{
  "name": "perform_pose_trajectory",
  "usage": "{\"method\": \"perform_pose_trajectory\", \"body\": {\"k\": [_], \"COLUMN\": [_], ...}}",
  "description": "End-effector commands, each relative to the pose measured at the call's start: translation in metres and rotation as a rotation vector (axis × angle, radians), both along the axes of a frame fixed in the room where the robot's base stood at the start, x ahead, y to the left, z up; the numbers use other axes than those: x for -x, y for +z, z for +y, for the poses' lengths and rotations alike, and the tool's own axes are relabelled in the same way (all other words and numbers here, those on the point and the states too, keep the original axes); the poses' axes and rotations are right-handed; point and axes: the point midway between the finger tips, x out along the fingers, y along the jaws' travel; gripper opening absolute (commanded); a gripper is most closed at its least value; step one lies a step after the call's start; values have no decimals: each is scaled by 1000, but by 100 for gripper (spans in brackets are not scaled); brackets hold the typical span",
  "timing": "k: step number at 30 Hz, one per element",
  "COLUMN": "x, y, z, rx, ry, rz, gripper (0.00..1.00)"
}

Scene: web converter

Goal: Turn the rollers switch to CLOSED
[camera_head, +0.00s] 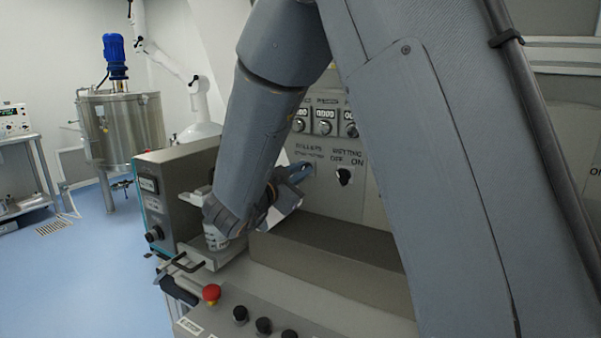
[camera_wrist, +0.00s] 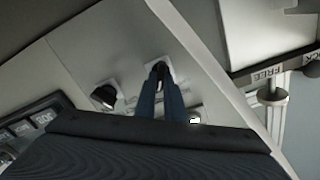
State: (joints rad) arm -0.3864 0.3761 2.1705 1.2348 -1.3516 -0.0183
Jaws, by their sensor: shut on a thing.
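The rollers switch sits under the "ROLLERS" label (camera_head: 308,150) on the grey upright panel (camera_head: 380,205). In the head view my gripper (camera_head: 306,170) covers it. In the wrist view my gripper (camera_wrist: 160,72) has its two blue fingers close together on the panel, with a pale plate and a bit of the rollers switch (camera_wrist: 159,65) showing at the tips. The fingers are shut on the switch. Its setting cannot be read, as the fingers hide the knob and its small lettering.
A second black knob (camera_head: 344,176) with OFF and ON marks is close to the right of my fingers. Dials (camera_head: 324,127) are above. A ledge (camera_head: 330,255) juts out below, with a red emergency button (camera_head: 211,293) in front. A FREE label (camera_wrist: 267,74) shows beside a metal pin.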

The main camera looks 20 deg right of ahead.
Motion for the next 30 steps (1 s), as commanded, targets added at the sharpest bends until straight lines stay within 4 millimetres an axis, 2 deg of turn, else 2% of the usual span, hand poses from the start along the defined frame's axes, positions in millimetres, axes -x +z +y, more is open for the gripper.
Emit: {"method": "perform_pose_trajectory", "body": {"k": [6, 7, 9, 10, 20, 30], "x": [0, 0, 0, 0, 2, 36], "y": [0, 0, 0, 0, 0, -1], "z": [0, 0, 0, 0, 3, 39], "rx": [-2, -1, -1, -1, 0, 0], "ry": [1, 1, 1, 1, 1, 5], "rz": [1, 1, 1, 1, 0, 0], "gripper": [0, 15, 26, 28, 28, 28]}}
